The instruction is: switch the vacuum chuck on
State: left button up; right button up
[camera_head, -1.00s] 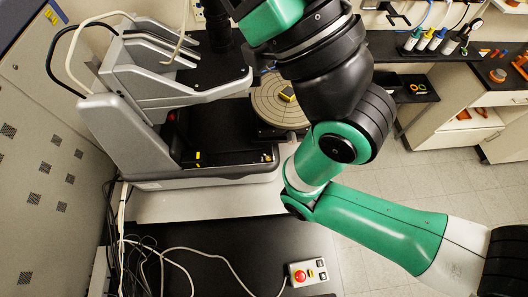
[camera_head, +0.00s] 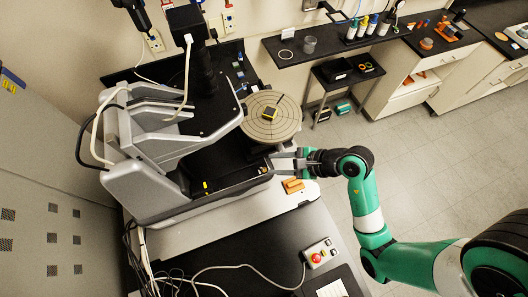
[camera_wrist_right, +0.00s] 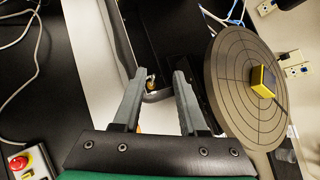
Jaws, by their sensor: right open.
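The round grey chuck (camera_head: 271,117) with ring and cross lines stands at the right side of the stylus profiler (camera_head: 160,150). A small yellow and dark sample (camera_head: 269,113) lies on it. My right gripper (camera_head: 277,161) is beside the front right corner of the profiler base, just in front of the chuck. In the right wrist view its two fingers (camera_wrist_right: 160,78) are apart and empty. A small metallic toggle-like part (camera_wrist_right: 151,82) shows between the fingertips, on the base edge. Whether the fingers touch it cannot be told. My left gripper is not in view.
A control box with a red button (camera_head: 320,254) and a cable sits on the black bench in front. Floor (camera_head: 430,165) is free to the right.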

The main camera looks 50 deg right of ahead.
jog(key=m+p, duration=0.1)
jog(key=m, duration=0.1)
send_near(262, 168)
notch_tip(262, 168, up, 2)
jog(key=s, duration=0.2)
jog(key=shift+g+h, duration=0.3)
jog(key=shift+g, duration=0.1)
jog(key=x, duration=1.1)
jog(key=shift+w, duration=0.55)
jog(key=shift+c, duration=0.4)
grip_shut()
